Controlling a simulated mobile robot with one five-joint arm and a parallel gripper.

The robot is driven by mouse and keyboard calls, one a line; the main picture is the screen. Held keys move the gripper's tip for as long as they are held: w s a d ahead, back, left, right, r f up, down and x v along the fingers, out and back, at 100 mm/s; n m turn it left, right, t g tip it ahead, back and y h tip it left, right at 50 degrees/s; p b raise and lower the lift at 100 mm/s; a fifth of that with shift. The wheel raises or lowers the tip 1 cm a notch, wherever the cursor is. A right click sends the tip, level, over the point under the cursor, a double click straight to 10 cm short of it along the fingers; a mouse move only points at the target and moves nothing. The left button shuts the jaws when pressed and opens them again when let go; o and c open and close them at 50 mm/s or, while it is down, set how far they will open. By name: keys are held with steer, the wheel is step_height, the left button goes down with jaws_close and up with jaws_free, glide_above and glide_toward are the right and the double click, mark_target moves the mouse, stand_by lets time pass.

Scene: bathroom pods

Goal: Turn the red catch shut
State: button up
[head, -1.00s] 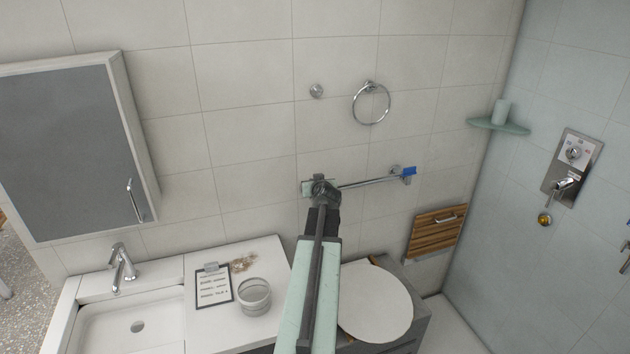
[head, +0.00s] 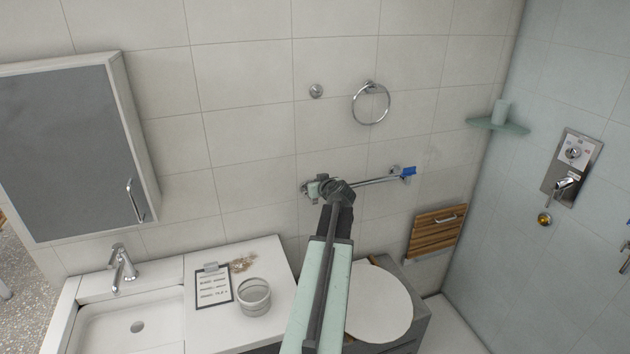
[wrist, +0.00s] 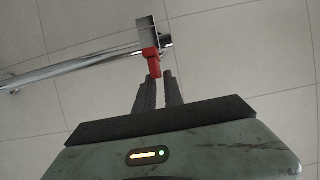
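The red catch (wrist: 152,62) hangs below a grey bracket (wrist: 148,35) at one end of a chrome rail (wrist: 80,62) in the wrist view. In the head view the rail (head: 375,181) is on the tiled wall, and the catch is hidden or too small to make out. My gripper (wrist: 160,77) has its fingertips right at the catch's lower end. A narrow gap shows between the two fingers, and no firm hold is visible. Whether a finger touches the catch I cannot tell. In the head view my gripper is largely hidden behind my wrist.
A blue piece (head: 409,171) sits at the rail's right end. A towel ring (head: 371,104) and a small knob (head: 316,91) are on the wall above. A wooden fold-up seat (head: 437,232) is to the right.

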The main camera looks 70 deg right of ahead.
steer(key=shift+o, duration=1.2)
steer(key=p+v, duration=0.4)
steer(key=v, duration=0.4)
steer(key=shift+r, duration=0.45)
steer(key=shift+d, duration=0.1)
